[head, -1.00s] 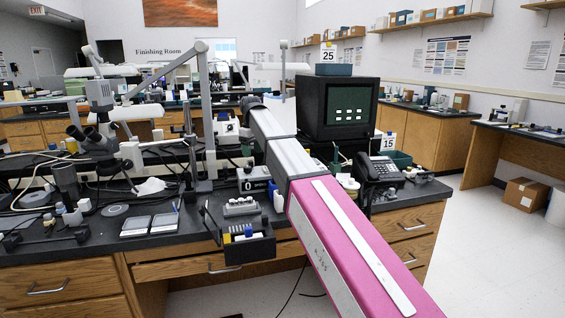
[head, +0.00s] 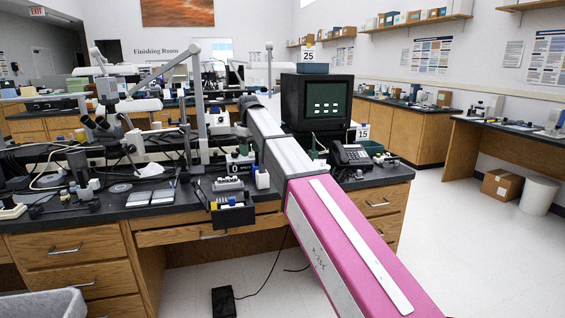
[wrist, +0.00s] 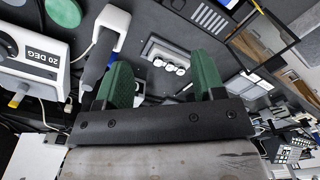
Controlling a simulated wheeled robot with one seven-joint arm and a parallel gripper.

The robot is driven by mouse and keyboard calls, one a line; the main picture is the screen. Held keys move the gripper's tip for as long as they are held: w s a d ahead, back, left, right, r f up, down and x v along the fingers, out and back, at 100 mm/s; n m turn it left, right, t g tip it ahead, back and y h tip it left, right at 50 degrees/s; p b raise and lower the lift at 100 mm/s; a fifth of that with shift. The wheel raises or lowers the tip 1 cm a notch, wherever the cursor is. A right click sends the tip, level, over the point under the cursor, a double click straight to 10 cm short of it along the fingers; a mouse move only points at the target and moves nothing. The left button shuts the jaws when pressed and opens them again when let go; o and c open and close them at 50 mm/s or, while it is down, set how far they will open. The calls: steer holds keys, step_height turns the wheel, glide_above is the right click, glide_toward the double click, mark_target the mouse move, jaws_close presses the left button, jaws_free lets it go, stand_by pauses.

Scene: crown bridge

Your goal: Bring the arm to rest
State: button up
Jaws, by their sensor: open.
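My arm, with a pink and white link and grey links beyond it, reaches forward over the bench (head: 110,211) in the head view. Beyond the pads lies a grey block with round white pieces (wrist: 168,62). A white and grey tool (wrist: 106,38) appears close beside the left finger; I cannot tell whether they touch.
A white unit marked 20 DEG (wrist: 40,52) is left of the gripper. In the head view, a dark monitor (head: 325,105) and a phone (head: 352,155) stand right of the arm. A black pedal (head: 224,301) lies on the floor. Open floor lies right of the bench.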

steer(key=s+d+f+m, duration=0.35)
steer(key=d+f, duration=0.55)
steer(key=f, duration=0.3)
steer(key=s+d+f+m, duration=0.2)
steer(key=s+d+f, duration=0.3)
steer(key=d+f, duration=0.5)
steer(key=s+d+f+m, duration=0.2)
steer(key=s+d+f, duration=0.4)
steer(key=s+f, duration=0.3)
steer(key=s+d+f+m, duration=0.3)
steer(key=s+d+f, duration=0.4)
steer(key=s+f, duration=0.2)
steer(key=shift+s+f+m, duration=0.25)
steer(key=shift+s+m, duration=0.1)
